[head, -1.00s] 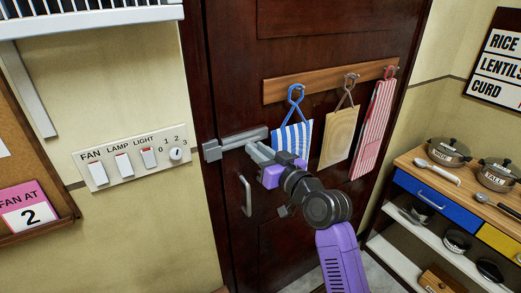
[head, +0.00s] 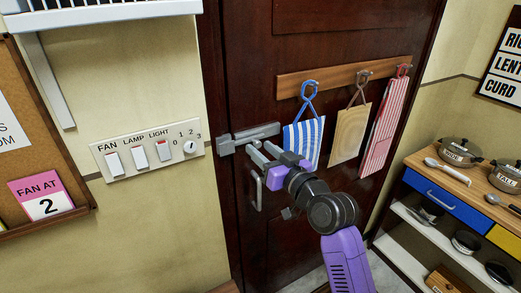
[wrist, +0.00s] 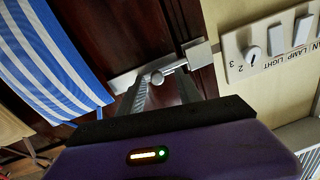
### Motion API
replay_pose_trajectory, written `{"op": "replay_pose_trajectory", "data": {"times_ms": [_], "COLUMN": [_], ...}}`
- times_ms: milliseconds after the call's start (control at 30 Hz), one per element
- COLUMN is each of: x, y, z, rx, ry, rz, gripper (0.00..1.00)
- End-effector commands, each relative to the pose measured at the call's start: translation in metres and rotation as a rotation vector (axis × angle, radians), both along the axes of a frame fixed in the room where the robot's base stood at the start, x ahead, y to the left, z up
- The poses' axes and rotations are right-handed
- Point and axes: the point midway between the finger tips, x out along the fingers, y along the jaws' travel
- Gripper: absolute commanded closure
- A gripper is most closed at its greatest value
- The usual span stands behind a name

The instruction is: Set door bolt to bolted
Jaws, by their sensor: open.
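The door bolt (head: 262,132) is a grey metal slide bolt across the left edge of the dark wooden door. Its catch (head: 226,145) sits at the frame side. In the wrist view the bolt (wrist: 125,82) shows a round knob (wrist: 157,77) and a thin bar toward the catch (wrist: 198,52). I cannot tell whether the bar is inside the catch. My gripper (head: 260,147) is open just in front of the bolt. In the wrist view the knob lies between the two fingertips of my gripper (wrist: 163,84); contact is unclear.
A door handle (head: 257,192) is below the bolt. A blue-striped cloth (head: 304,142) hangs close to the right of my gripper, from a hook rail (head: 335,76). A switch panel (head: 148,152) is on the wall at left. A shelf unit with pots (head: 445,190) stands at right.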

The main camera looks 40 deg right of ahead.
Motion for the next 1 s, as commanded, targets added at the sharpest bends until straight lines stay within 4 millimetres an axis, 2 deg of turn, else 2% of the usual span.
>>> {"op": "replay_pose_trajectory", "data": {"times_ms": [200, 400, 567, 1000], "x": [-0.036, -0.060, -0.067, -0.067], "y": [0.008, 0.014, 0.016, 0.016], "z": [-0.003, -0.002, -0.001, 0.000], "rx": [-0.003, -0.001, 0.001, 0.001], "ry": [0.002, 0.001, 0.000, 0.000], "rz": [0.000, 0.001, 0.002, 0.002], "gripper": [0.59, 0.59, 0.59, 0.59]}}
